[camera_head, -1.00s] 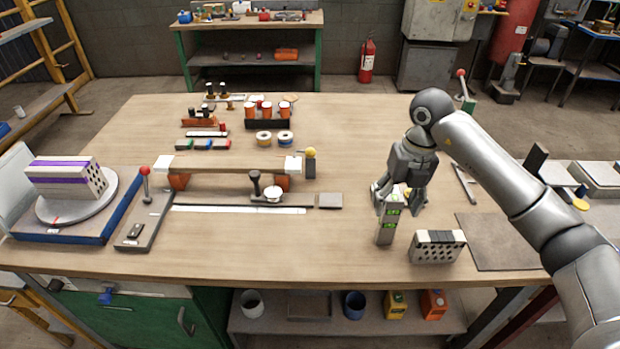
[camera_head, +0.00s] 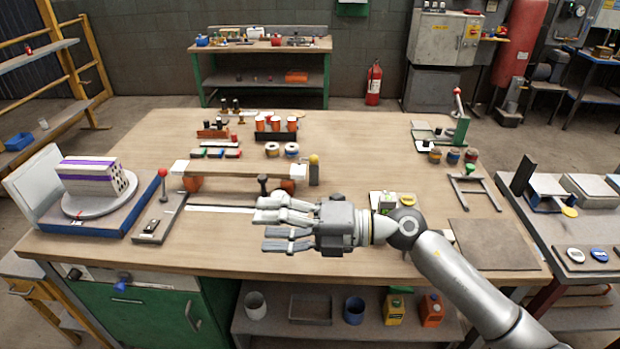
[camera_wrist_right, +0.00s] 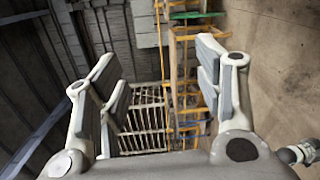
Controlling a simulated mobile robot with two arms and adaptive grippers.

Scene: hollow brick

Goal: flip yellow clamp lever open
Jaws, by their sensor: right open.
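The yellow-knobbed lever (camera_head: 314,161) stands upright at the right end of the plank (camera_head: 235,170) on the table. My right gripper (camera_head: 268,223) is open and empty, with its fingers pointing left. In the head view it appears below the lever and apart from it, over the front part of the table. The wrist view also shows the open right gripper (camera_wrist_right: 160,65) with nothing between its fingers; the lever is not in that view. The gripper partly covers the black-handled fixture (camera_head: 263,184). My left gripper is not in view.
A red-knobbed lever (camera_head: 162,174) stands left, beside the turntable (camera_head: 103,205) with a striped brick (camera_head: 88,178). Orange cups (camera_head: 276,123) and tape rolls (camera_head: 291,149) sit farther back. A green-marked block (camera_head: 384,199) is partly hidden behind my right arm.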

